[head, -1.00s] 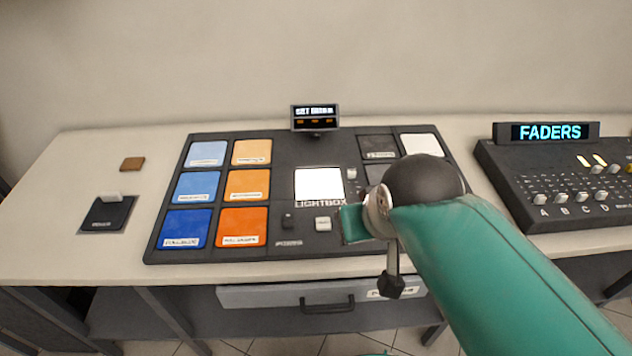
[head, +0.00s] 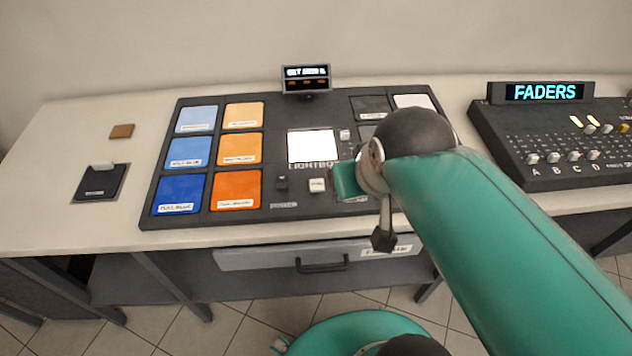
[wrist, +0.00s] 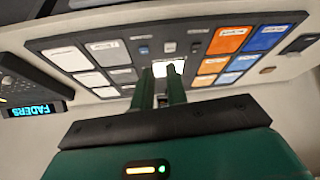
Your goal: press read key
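The control panel (head: 226,221) is dark grey, with a lit white square marked LIGHTBOX (head: 312,144). Below the square sit a small white key (head: 317,185) and a small dark key (head: 281,182). Their labels are too small to read, so I cannot tell which is the read key. In the wrist view the white key (wrist: 170,47) and dark key (wrist: 195,47) show past my fingertips. My gripper (wrist: 161,69) has two green fingers with a narrow gap and nothing held. In the head view my wrist hides the panel's lower right part.
Blue and orange pads (head: 238,147) fill the panel's left side. A small display (head: 306,79) stands at its back edge. A FADERS console (head: 545,145) is to the right. A dark switch plate (head: 100,182) and brown block (head: 122,131) lie left. A drawer (head: 321,257) is below.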

